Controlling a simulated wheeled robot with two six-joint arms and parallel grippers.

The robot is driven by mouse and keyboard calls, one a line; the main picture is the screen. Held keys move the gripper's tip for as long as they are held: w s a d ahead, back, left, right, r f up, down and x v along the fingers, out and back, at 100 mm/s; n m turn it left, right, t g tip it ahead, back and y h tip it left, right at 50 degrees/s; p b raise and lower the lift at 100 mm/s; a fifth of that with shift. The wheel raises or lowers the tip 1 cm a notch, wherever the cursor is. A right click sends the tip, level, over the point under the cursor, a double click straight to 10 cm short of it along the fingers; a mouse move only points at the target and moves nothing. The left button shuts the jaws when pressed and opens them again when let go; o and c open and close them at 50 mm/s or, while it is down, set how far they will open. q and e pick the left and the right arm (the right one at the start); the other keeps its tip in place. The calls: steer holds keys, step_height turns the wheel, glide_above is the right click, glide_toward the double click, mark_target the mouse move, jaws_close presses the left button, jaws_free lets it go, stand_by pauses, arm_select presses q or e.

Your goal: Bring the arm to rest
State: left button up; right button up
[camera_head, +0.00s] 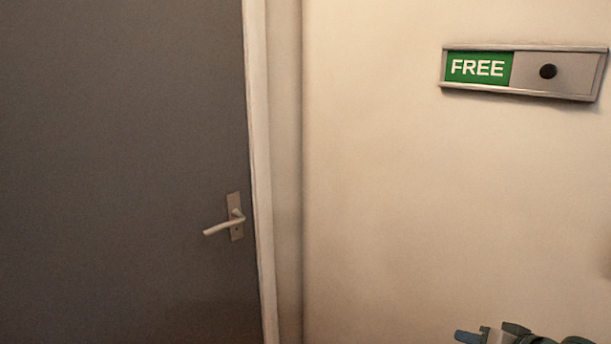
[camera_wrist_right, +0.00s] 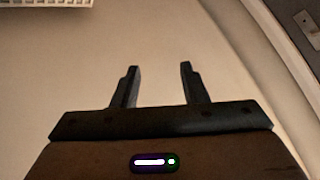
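In the right wrist view my right gripper (camera_wrist_right: 159,78) has its two dark fingers apart with nothing between them. A pale, plain wall surface lies beyond the fingers. My left gripper and left arm are in neither view.
A dark grey door (camera_head: 120,170) with a lever handle (camera_head: 225,222) fills the left of the head view, beside a pale frame (camera_head: 262,170). A sliding sign (camera_head: 525,72) reading FREE in green is on the cream wall (camera_head: 400,200). The wall below the sign is bare.

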steer(key=s+a+f+n+g+h, duration=0.2)
steer(key=s+a+f+g, duration=0.15)
steer(key=s+f, duration=0.85)
steer(key=s+a+f+n+g+h, duration=0.2)
steer(key=s+a+f+n+g, duration=0.15)
steer(key=s+f, duration=0.8)
steer(key=s+d+f+m+g, duration=0.1)
steer(key=d+f, duration=0.2)
steer(key=f, duration=2.2)
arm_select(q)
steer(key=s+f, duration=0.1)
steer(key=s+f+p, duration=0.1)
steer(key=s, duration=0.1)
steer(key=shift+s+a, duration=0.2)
arm_select(e)
steer(key=s+d+f+g, duration=0.1)
steer(key=s+f, duration=1.1)
steer(key=f, duration=0.4)
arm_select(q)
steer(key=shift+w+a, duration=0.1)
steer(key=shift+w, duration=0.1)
arm_select(e)
steer(key=shift+s+d, duration=0.1)
